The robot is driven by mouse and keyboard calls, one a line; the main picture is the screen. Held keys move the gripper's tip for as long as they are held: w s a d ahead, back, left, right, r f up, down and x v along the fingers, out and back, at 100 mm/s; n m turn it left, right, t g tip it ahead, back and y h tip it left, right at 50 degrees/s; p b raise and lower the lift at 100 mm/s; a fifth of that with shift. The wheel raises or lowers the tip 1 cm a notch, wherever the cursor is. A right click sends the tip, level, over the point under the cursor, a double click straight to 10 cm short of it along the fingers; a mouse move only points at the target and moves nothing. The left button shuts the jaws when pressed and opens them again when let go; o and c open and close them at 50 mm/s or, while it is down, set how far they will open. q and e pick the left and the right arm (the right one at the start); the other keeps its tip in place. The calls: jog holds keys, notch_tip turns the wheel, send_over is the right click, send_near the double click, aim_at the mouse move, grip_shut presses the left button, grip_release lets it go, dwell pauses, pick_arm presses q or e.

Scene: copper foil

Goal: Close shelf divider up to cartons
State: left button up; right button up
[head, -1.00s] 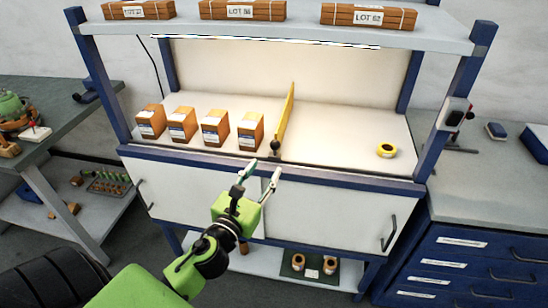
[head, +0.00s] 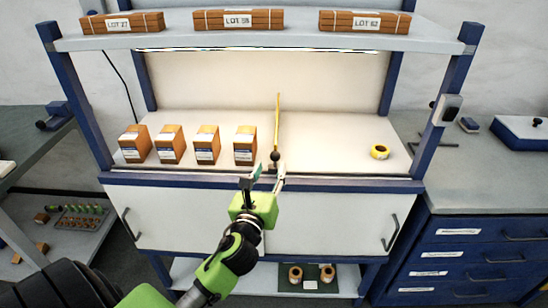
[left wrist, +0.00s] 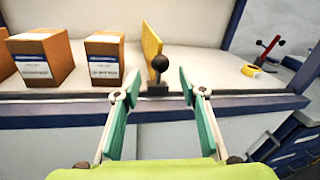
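The shelf divider is a thin yellow upright panel (head: 278,120) with a black ball knob (head: 275,156) at its front, near the shelf's front edge. Several brown cartons with white and blue labels stand in a row to its left; the nearest carton (head: 245,146) is a short gap from the divider. My left gripper (head: 264,178) is open in front of the knob. In the left wrist view the knob (left wrist: 160,63) shows beyond and between the two open green fingertips (left wrist: 158,88), not touched by them. My right gripper is not in view.
A yellow tape roll (head: 380,152) lies on the shelf to the right of the divider, with bare shelf between. A front rail (head: 330,184) edges the shelf. The upper shelf (head: 300,42) carries labelled brown bundles. A blue drawer cabinet (head: 465,250) stands at right.

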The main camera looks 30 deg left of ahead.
aim_at(273, 160)
pick_arm(q)
jog(key=x, duration=0.4)
jog(key=shift+w, duration=0.3)
jog(key=shift+w+a, duration=0.2)
grip_shut()
jog(key=shift+s, duration=0.1)
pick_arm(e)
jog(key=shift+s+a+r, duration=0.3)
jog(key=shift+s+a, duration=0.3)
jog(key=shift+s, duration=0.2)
